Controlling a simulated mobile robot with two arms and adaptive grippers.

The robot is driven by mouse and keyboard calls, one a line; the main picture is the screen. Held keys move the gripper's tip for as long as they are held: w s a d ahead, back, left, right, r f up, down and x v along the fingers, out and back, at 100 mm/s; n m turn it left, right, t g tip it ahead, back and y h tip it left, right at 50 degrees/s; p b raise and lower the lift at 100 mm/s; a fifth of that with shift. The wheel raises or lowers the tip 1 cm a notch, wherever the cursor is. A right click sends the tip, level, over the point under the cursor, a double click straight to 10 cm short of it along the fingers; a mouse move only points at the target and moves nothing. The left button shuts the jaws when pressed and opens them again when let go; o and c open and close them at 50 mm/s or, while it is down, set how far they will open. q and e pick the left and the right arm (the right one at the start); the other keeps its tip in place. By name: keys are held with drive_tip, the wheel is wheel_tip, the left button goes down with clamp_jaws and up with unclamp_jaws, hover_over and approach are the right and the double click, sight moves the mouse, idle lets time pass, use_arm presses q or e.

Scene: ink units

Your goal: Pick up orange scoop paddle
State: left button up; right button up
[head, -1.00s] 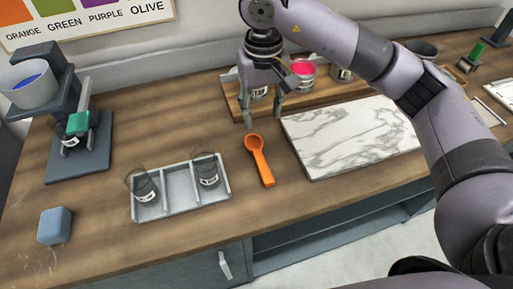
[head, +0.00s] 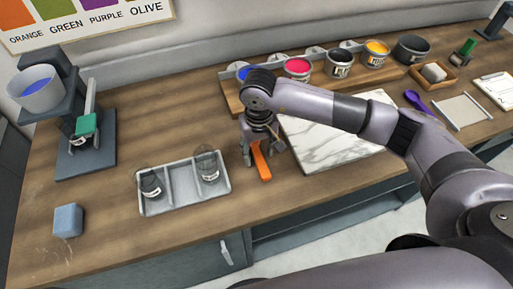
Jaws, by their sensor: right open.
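The orange scoop paddle (head: 262,166) lies on the wooden counter between the grey compartment tray and the marble slab. Its handle points toward the counter's front edge, and its bowl end is mostly hidden under my right gripper. My right gripper (head: 261,160) is open and low over the scoop, with one finger on the left of it and the other on the right. I cannot tell whether the fingers touch it. My left gripper is not in view.
A grey tray (head: 185,206) with two clear cups stands left of the scoop. The marble slab (head: 325,150) lies close on the right. Ink tins, including a pink one (head: 297,68), stand on a wooden rack behind.

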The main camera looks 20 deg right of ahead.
drive_tip(key=shift+f, duration=0.3)
drive_tip(key=shift+c, duration=0.4)
clamp_jaws()
